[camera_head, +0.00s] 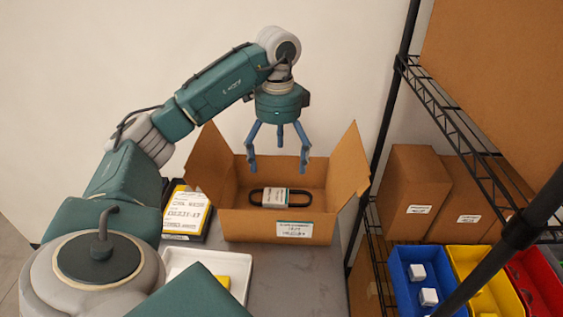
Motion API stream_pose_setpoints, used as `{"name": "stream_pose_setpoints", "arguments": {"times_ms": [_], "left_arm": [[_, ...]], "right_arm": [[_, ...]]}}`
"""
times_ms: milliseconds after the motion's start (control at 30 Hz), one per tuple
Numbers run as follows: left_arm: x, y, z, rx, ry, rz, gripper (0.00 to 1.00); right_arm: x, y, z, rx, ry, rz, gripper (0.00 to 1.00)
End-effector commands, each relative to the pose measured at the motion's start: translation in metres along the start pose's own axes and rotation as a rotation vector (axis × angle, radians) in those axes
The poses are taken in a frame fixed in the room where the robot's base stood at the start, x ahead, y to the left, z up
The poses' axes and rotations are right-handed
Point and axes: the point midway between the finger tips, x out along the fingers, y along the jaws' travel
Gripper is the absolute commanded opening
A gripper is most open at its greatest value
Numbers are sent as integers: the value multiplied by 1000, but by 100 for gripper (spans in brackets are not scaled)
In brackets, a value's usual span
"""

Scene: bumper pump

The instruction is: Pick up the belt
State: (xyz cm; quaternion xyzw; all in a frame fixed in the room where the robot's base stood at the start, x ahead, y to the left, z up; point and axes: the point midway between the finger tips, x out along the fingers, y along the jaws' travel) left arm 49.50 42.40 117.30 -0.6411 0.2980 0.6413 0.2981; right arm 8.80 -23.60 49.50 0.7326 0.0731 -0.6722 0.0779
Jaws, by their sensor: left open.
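The belt (258,196) is a black loop with a white paper sleeve (276,196) around its middle. It lies flat inside an open cardboard box (250,224) on the grey table. My left gripper (278,168) hangs above the box, pointing down, with its blue fingers spread wide and nothing between them. The fingers are above the belt and apart from it. My right gripper is not in view.
The box flaps (350,164) stand outward. A labelled yellow-and-black package (187,214) and a white tray (207,263) lie on the left. A black wire shelf rack (460,130) with cardboard boxes (411,180) and coloured bins (407,258) stands close on the right.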

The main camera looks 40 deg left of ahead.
Motion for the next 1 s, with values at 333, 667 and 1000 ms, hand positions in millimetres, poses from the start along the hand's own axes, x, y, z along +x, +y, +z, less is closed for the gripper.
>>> {"name": "stream_pose_setpoints", "arguments": {"times_ms": [333, 667, 1000], "left_arm": [[38, 0, 0, 0, -1, 1, 93], [89, 0, 0, 1, -1, 1, 93], [131, 2, 0, 2, -5, 7, 93]], "right_arm": [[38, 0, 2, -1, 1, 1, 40], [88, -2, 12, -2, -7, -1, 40], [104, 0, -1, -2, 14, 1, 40]]}}
